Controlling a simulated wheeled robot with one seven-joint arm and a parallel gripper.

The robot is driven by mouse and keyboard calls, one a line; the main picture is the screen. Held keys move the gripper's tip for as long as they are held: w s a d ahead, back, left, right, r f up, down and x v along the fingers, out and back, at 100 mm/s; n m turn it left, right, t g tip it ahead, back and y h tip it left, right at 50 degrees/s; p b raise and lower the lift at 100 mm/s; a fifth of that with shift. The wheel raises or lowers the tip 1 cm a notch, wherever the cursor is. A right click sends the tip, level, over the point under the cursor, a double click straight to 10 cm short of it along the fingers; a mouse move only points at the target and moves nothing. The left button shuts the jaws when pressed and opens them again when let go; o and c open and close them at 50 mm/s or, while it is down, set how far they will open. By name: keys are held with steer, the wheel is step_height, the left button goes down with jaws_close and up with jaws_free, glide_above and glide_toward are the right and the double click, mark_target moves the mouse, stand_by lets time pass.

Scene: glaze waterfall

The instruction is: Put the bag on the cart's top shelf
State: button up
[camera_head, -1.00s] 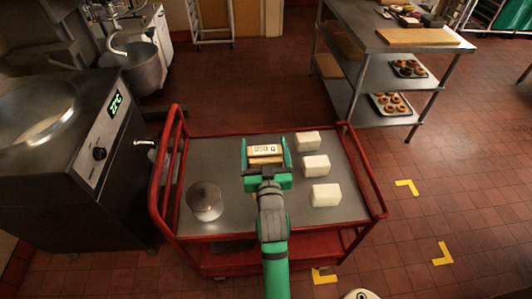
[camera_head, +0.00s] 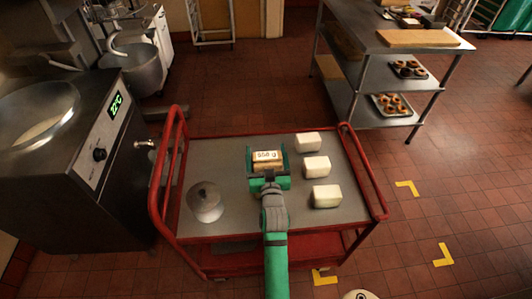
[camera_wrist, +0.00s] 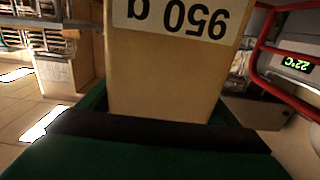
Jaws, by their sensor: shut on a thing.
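The bag (camera_head: 266,167) is tan with a white label that reads 950 g. It sits between the green fingers of my gripper (camera_head: 268,163), which is shut on it, over the middle of the cart's top shelf (camera_head: 240,213). In the wrist view the bag (camera_wrist: 165,80) fills the middle, its label upside down. The cart is red-framed with a grey metal top. I cannot tell whether the bag's underside touches the shelf.
A metal pot-like cylinder (camera_head: 205,202) stands on the shelf at left. Three pale blocks (camera_head: 316,167) stand in a row at right. The cart's red rail (camera_head: 166,170) rises at left. A machine with a 22°C display (camera_head: 115,104) is beyond it.

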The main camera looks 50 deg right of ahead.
steer(key=shift+f, duration=0.1)
stand_by(0.3)
steer(key=o, duration=2)
steer(key=shift+f, duration=0.1)
steer(key=shift+s+a, duration=0.1)
steer(key=v, duration=1.1)
steer(key=shift+s+a, duration=0.25)
steer(key=shift+s, duration=0.05)
